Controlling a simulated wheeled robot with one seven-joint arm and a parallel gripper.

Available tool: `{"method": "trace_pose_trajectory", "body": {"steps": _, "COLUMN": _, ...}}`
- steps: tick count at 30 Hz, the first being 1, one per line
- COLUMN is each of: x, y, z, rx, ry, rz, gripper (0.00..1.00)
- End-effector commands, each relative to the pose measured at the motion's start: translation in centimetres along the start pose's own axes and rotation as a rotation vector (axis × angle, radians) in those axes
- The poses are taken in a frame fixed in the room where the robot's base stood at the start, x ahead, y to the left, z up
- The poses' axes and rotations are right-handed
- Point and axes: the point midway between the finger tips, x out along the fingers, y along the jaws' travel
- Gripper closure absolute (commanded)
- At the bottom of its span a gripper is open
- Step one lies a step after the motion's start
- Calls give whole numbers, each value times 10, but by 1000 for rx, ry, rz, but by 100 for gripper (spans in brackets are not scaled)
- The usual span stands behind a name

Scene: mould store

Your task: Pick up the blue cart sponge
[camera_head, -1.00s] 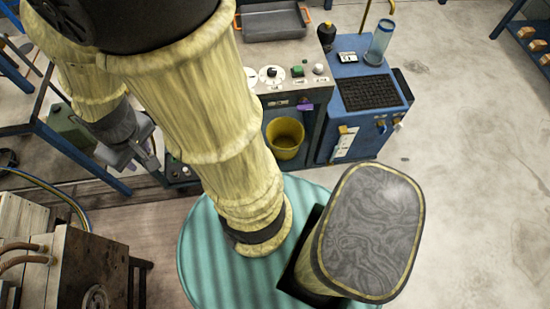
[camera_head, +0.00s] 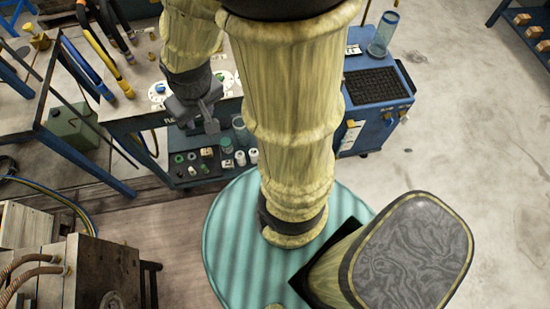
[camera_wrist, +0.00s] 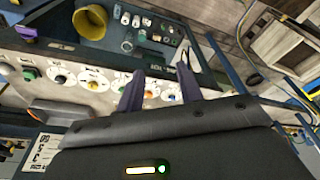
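The blue cart (camera_head: 381,126) stands right of my arm in the head view, its left part hidden behind the arm. A black ribbed mat (camera_head: 371,86) and a clear blue cylinder (camera_head: 384,35) are on its top. I cannot clearly pick out a sponge on it. My gripper (camera_head: 203,128) is over the front of the bench left of the cart. In the wrist view my gripper's two dark fingers (camera_wrist: 159,90) are spread apart with nothing between them, above a panel with several round white plates.
A shelf (camera_head: 183,183) holding several small jars and pots lies under the bench. The wrist view shows a yellow bucket (camera_wrist: 91,22) and a purple object (camera_wrist: 26,32). A green box (camera_head: 73,128) stands at left.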

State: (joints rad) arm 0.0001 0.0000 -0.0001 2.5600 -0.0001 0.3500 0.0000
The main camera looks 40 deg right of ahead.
Motion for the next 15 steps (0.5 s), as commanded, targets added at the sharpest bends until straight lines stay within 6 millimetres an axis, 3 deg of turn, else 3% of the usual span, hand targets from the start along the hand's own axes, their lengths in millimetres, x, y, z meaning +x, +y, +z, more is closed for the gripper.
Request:
{"method": "trace_pose_trajectory", "body": {"steps": 10, "x": 0, "y": 0, "z": 0, "rx": 0, "ry": 0, "rz": 0, "gripper": 64}}
{"method": "trace_pose_trajectory", "body": {"steps": 13, "x": 3, "y": 0, "z": 0, "rx": 1, "ry": 1, "rz": 0, "gripper": 45}}
{"method": "trace_pose_trajectory", "body": {"steps": 15, "x": 11, "y": 2, "z": 0, "rx": 7, "ry": 3, "rz": 2, "gripper": 45}}
